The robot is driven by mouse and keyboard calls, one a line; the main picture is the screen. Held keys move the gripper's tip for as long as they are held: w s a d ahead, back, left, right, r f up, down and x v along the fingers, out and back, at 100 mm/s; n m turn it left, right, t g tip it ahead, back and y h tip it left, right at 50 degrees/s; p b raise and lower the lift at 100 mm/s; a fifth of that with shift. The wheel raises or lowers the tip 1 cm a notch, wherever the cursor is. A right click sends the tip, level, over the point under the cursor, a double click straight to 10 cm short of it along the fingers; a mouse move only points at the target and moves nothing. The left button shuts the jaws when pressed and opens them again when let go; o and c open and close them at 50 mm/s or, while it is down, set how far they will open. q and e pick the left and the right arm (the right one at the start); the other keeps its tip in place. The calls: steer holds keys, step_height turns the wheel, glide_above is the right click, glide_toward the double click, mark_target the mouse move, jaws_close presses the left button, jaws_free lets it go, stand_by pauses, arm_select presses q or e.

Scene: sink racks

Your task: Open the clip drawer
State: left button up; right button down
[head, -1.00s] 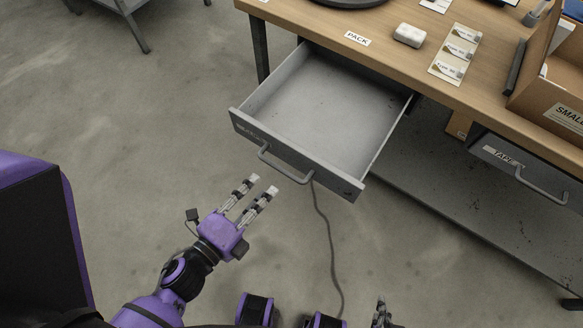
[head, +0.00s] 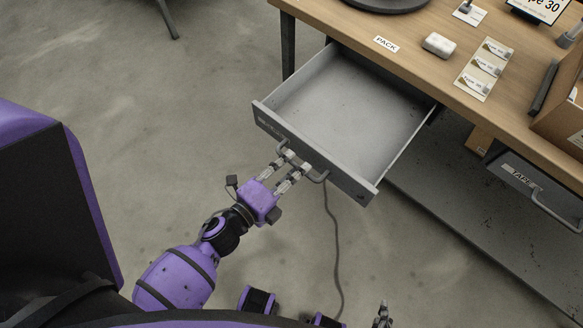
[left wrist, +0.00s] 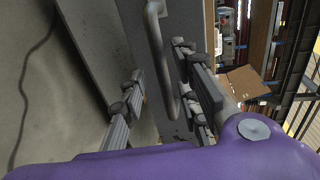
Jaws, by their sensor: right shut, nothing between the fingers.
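The grey drawer (head: 350,105) under the table's left end stands pulled far out and looks empty. Its front panel's label is too small to read. The bar handle (head: 320,178) is on that front. My left gripper (head: 294,160) is at the handle with its two fingers apart. In the left wrist view the handle (left wrist: 158,45) passes between the spread fingers (left wrist: 160,90), and I cannot tell whether they touch it. My right gripper (head: 383,312) is shut and empty at the bottom edge of the head view, well away from the drawer.
The wooden table (head: 410,70) holds a PACK label (head: 386,44), a white block (head: 439,44), a type card (head: 485,69) and a cardboard box (head: 565,115). A TAPE drawer (head: 520,175) is at the right, above a grey lower shelf (head: 450,215). Floor at left is clear.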

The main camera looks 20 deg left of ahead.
arm_select(q)
steer(key=c, duration=0.7)
jaws_close()
steer(key=shift+s+f, duration=0.1)
steer(key=shift+f, duration=0.05)
